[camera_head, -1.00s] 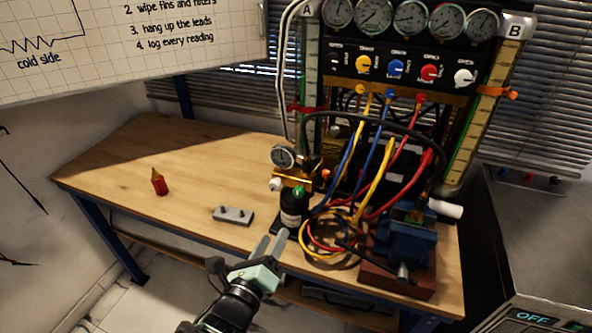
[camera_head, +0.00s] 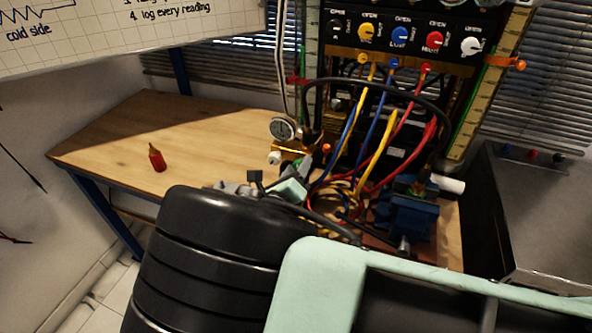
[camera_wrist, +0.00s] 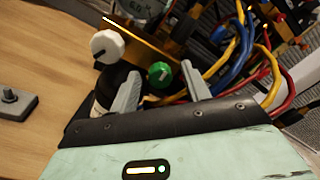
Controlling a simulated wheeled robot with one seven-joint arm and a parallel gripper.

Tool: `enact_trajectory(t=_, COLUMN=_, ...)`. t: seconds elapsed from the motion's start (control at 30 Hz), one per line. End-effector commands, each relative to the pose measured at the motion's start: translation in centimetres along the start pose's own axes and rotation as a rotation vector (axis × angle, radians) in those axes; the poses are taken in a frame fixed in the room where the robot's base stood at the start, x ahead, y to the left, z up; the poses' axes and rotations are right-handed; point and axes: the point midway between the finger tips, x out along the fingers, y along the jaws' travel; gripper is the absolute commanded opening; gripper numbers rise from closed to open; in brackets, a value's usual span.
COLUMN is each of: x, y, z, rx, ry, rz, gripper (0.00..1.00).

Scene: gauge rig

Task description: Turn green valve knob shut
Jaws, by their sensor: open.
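The green valve knob (camera_wrist: 159,74) shows in the wrist view, below a brass bar and right of a white knob (camera_wrist: 107,46). It has a pale mark on its face. My gripper (camera_wrist: 162,71) is open, with one grey finger on each side of the green knob as seen from the wrist. I cannot tell whether either finger touches it. A black cylinder (camera_wrist: 113,85) is partly hidden behind the left finger. In the head view my arm covers most of the area around the knob.
Yellow, blue and red hoses (camera_head: 378,150) hang close right of the knob. A blue vise (camera_head: 412,215) stands farther right. A round gauge (camera_head: 283,129) sits above the brass bar.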

Motion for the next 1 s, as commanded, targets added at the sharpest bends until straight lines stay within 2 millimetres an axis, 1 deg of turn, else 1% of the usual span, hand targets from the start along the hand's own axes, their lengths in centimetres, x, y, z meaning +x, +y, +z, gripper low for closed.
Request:
enact_trajectory(t=0.13, x=-0.02, y=0.00, z=0.02, rx=0.000, ry=0.000, rz=0.000, gripper=0.47)
enact_trajectory(t=0.17, x=-0.02, y=0.00, z=0.02, rx=0.000, ry=0.000, rz=0.000, gripper=0.41)
enact_trajectory(t=0.2, x=-0.03, y=0.00, z=0.02, rx=0.000, ry=0.000, rz=0.000, gripper=0.30)
enact_trajectory(t=0.27, x=-0.03, y=0.00, z=0.02, rx=0.000, ry=0.000, rz=0.000, gripper=0.14)
enact_trajectory(t=0.3, x=-0.04, y=0.00, z=0.02, rx=0.000, ry=0.000, rz=0.000, gripper=0.02)
enact_trajectory(t=0.67, x=-0.08, y=0.06, z=-0.03, rx=0.035, ry=0.000, rz=0.001, gripper=0.02)
enact_trajectory(t=0.87, x=-0.11, y=0.14, z=-0.09, rx=0.138, ry=0.000, rz=0.002, gripper=0.02)
enact_trajectory(t=1.0, x=-0.11, y=0.16, z=-0.10, rx=0.251, ry=-0.001, rz=0.001, gripper=0.02)
